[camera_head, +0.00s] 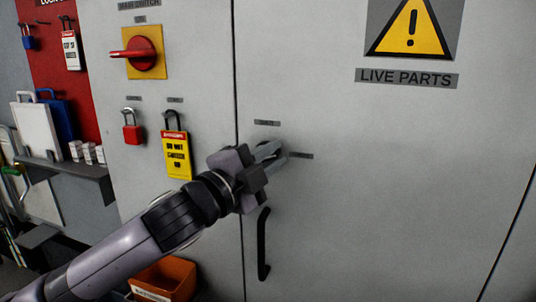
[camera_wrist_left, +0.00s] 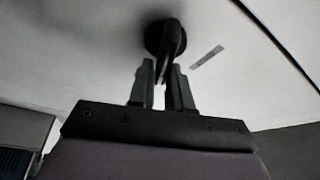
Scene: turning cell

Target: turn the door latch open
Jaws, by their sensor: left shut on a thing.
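The door latch is a dark handle on a round base (camera_wrist_left: 158,36), fixed to the grey cabinet door (camera_head: 400,180). In the wrist view its lever runs down from the base in between the fingers of my left gripper (camera_wrist_left: 162,85). In the head view my left gripper (camera_head: 270,158) is at the door's left edge, shut on the latch, and hides most of it. My right gripper is in neither view.
A black vertical pull handle (camera_head: 263,244) is on the door just below my gripper. A red rotary switch (camera_head: 138,54), a red padlock (camera_head: 132,131) and a yellow tag (camera_head: 177,155) are on the panel to the left. An orange bin (camera_head: 165,280) stands low down. The door's right part is clear.

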